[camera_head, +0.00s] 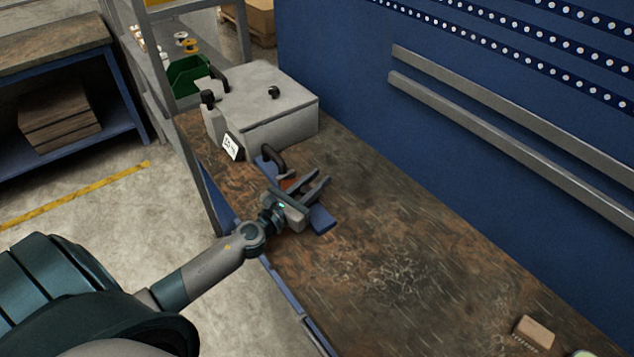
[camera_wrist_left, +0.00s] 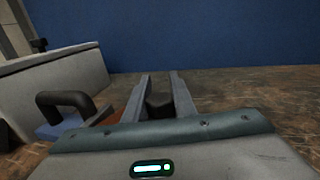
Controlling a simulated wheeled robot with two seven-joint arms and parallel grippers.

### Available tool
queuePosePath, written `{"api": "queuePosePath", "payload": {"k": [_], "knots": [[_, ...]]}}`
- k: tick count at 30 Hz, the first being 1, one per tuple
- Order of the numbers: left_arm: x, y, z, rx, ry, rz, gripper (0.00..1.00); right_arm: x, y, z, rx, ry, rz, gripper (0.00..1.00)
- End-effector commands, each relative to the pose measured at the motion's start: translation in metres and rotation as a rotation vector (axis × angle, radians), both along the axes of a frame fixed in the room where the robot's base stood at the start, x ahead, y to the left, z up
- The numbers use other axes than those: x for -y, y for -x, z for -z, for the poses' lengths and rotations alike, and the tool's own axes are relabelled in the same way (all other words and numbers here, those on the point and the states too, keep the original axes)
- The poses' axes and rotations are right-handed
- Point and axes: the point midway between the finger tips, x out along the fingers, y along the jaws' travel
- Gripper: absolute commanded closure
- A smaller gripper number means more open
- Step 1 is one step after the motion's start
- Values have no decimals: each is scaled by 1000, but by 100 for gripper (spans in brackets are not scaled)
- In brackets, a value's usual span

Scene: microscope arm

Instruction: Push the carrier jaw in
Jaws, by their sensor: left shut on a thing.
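A blue vise-like carrier lies on the bench. Its near blue end (camera_head: 322,220) shows beside my left gripper, and a black handle (camera_head: 272,157) stands at its far end, close to a grey box. The black handle also shows at the left in the left wrist view (camera_wrist_left: 66,103). An orange-brown part (camera_head: 288,183) lies between. My left gripper (camera_head: 322,178) reaches over the carrier with its fingers pointing toward the back wall. The left wrist view shows a dark piece (camera_wrist_left: 158,106) between its fingers; whether it is the carrier jaw, I cannot tell. My right gripper is out of view.
A grey box machine (camera_head: 275,105) with a white label (camera_head: 232,147) stands just beyond the carrier. A green bin (camera_head: 190,74) is behind it. A small tan block (camera_head: 534,332) lies at the right. The middle of the bench (camera_head: 400,240) is clear.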

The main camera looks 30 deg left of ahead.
Motion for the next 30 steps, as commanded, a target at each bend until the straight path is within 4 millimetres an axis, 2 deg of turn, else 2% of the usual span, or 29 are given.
{"api": "queuePosePath", "payload": {"k": [4,5,7,20,26,30], "knots": [[-1,0,-1,1,-2,-4,100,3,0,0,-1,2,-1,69],[-1,0,-1,1,-2,-4,74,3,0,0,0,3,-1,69],[-1,0,-1,1,-2,-4,57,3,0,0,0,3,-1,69],[-1,3,0,1,-2,-3,57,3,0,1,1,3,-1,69],[-3,17,1,0,-2,-3,57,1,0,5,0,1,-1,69],[-5,36,3,-2,-2,-1,57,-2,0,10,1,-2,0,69]]}}
